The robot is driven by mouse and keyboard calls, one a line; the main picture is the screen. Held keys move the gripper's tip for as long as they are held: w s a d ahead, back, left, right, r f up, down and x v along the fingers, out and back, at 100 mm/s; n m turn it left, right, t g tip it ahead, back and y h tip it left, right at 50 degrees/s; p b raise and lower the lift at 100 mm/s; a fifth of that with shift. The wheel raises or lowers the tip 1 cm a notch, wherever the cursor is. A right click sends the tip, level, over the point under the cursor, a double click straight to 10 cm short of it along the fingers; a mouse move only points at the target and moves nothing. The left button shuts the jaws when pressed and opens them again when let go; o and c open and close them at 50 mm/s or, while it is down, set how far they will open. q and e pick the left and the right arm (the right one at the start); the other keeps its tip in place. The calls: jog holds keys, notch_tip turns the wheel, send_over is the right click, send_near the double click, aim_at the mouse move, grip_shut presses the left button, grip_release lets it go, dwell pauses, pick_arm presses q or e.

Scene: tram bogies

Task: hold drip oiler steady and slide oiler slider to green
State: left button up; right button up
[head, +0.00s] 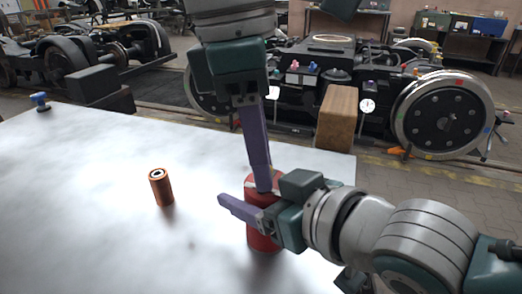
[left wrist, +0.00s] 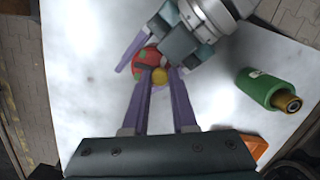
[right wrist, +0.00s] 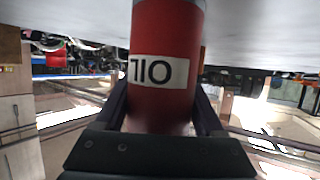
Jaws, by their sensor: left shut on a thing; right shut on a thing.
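The drip oiler (head: 263,238) is a red cylinder standing upright on the white table, partly hidden by my right gripper. Its red body with a white "OIL" label (right wrist: 158,72) fills the middle of the right wrist view. My right gripper (head: 247,211) is shut around this body from the side. In the left wrist view the round red top (left wrist: 144,57) has green marks, with a yellow knob (left wrist: 160,76) beside it, apparently the oiler slider. My left gripper (left wrist: 161,72) reaches down from above and is shut on that knob. In the head view the fingers hide the knob.
A copper cylinder (head: 161,188) stands left of the oiler. The left wrist view shows a green cylinder (left wrist: 262,88) with a brown end on the table. A blue-topped item (head: 40,100) is at the far left corner. A bogie with large wheels (head: 442,115) stands behind the table.

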pick_arm(q)
grip_shut()
